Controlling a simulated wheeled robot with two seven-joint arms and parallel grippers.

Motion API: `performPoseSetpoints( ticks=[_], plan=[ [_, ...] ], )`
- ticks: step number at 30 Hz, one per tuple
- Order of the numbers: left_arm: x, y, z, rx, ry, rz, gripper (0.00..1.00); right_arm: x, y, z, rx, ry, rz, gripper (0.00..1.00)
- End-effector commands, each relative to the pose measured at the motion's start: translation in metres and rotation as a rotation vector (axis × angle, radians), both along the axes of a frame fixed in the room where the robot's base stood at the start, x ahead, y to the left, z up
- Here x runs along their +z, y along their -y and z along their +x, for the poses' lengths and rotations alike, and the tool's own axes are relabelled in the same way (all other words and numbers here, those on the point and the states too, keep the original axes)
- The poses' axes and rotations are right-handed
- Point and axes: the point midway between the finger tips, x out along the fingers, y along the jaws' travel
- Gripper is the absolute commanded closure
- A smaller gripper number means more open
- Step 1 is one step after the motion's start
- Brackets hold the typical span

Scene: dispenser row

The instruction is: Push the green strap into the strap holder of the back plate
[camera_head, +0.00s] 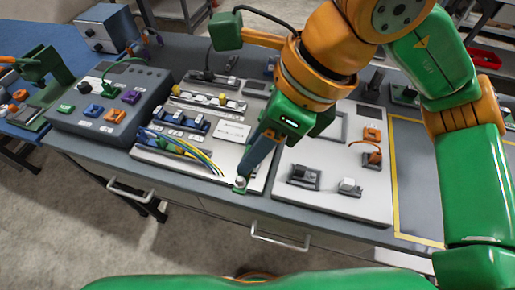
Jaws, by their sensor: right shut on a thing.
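My right gripper (243,178) reaches down from the upper right, its dark fingers pointing at the front edge of the light grey back plate (232,131). It is shut on a small green piece, the green strap (239,187), which shows at the fingertips with a pale round spot on it. The strap is low over the plate's front right corner; whether it touches the plate I cannot tell. The fingers hide part of the plate, and I cannot make out the strap holder.
A grey dispenser box (112,78) with green, purple, orange and blue pieces stands left. Coloured wires (178,147) lie on the plate's left front. A second light plate (335,205) with dark and orange parts lies right. Drawer handles (280,238) jut from the bench front.

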Motion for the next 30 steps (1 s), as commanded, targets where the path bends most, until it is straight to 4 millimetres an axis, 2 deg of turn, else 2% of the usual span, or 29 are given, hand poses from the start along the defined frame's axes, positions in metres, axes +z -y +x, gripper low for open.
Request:
performPoseSetpoints(
  ticks=[5,9,12,17,25,30],
  plan=[
    [0.003,0.000,0.000,0.000,0.000,0.000,0.50,-0.032,-0.011,0.056,-0.013,0.025,-0.014,1.00],
    [0.006,0.000,0.000,0.000,0.000,0.000,0.50,-0.076,-0.004,0.102,-0.021,0.056,-0.026,1.00],
    [0.006,0.000,0.000,0.000,0.000,0.000,0.50,-0.102,0.004,0.121,-0.015,0.075,-0.032,1.00],
    [0.001,0.000,0.000,0.000,0.000,0.000,0.50,-0.119,0.008,0.129,-0.006,0.089,-0.033,1.00],
    [-0.028,0.000,0.000,0.000,0.000,0.000,0.50,-0.156,0.008,0.128,-0.006,0.091,-0.031,1.00],
    [-0.033,0.000,0.000,0.000,0.000,0.000,0.50,-0.160,0.008,0.128,-0.006,0.090,-0.031,1.00]
  ],
)
